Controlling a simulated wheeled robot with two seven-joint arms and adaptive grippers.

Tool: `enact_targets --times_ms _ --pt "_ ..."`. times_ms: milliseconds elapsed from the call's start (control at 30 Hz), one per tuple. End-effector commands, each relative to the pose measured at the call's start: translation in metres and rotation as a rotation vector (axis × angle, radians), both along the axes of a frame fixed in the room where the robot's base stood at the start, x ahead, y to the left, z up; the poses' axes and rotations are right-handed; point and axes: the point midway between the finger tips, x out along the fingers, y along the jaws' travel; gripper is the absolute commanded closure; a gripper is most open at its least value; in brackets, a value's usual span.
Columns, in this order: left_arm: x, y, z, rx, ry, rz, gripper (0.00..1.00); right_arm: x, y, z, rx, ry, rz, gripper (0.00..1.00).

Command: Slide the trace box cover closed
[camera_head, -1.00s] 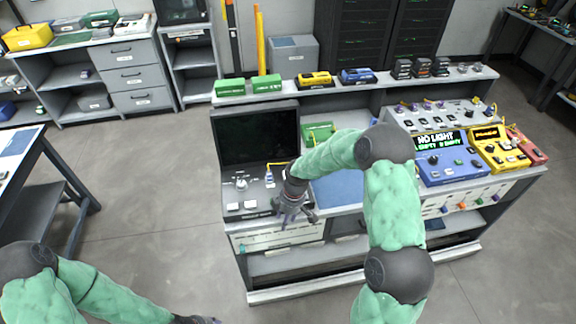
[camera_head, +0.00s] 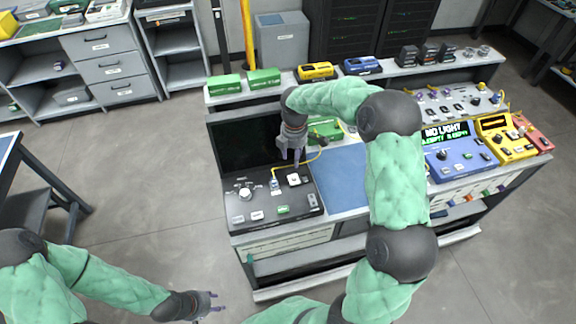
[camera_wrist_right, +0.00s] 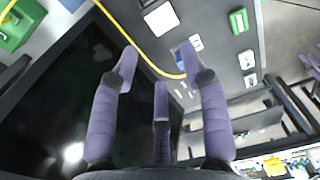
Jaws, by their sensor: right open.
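The console (camera_head: 262,228) at the left of the workbench has a sloped panel with a knob, white buttons, a green button and a yellow cable, and an upright dark screen (camera_head: 230,145) behind. I cannot tell which part is the trace box cover. My right gripper (camera_head: 291,162) hangs over the console in front of the screen, fingers apart and empty. The right wrist view also shows its spread fingers (camera_wrist_right: 156,65), with the yellow cable (camera_wrist_right: 140,45) and white buttons beyond. Contact cannot be told. My left gripper (camera_head: 216,303) is low at the front, away from the bench, open and empty.
A green box (camera_head: 326,128) sits just right of my right gripper. A blue mat (camera_head: 342,178) lies right of the console, partly behind my right arm. Blue (camera_head: 458,152) and yellow (camera_head: 500,138) instruments stand further right.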

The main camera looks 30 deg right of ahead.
Motion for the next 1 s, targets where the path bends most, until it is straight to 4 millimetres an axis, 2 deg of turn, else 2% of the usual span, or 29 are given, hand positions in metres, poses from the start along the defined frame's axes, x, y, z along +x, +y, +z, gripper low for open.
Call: enact_targets --times_ms 167,400,600,800,1000 --pt "-0.001 0.0 -0.004 0.0 0.002 -0.001 0.6 -0.001 0.0 -0.019 0.0 0.004 -0.001 0.55" --pt "-0.001 0.0 -0.012 0.0 0.002 -0.001 0.6 -0.001 0.0 -0.063 0.002 0.004 -0.001 0.55" --pt "-0.001 0.0 -0.017 0.0 0.001 0.0 0.6 -0.001 0.0 -0.091 0.001 0.002 -0.001 0.55" --pt "-0.001 0.0 -0.019 0.0 0.001 0.0 0.6 -0.001 0.0 -0.105 0.001 0.0 -0.002 0.55" --pt "-0.001 0.0 -0.019 0.0 0.001 0.0 0.6 -0.001 0.0 -0.107 0.001 0.0 -0.002 0.55"
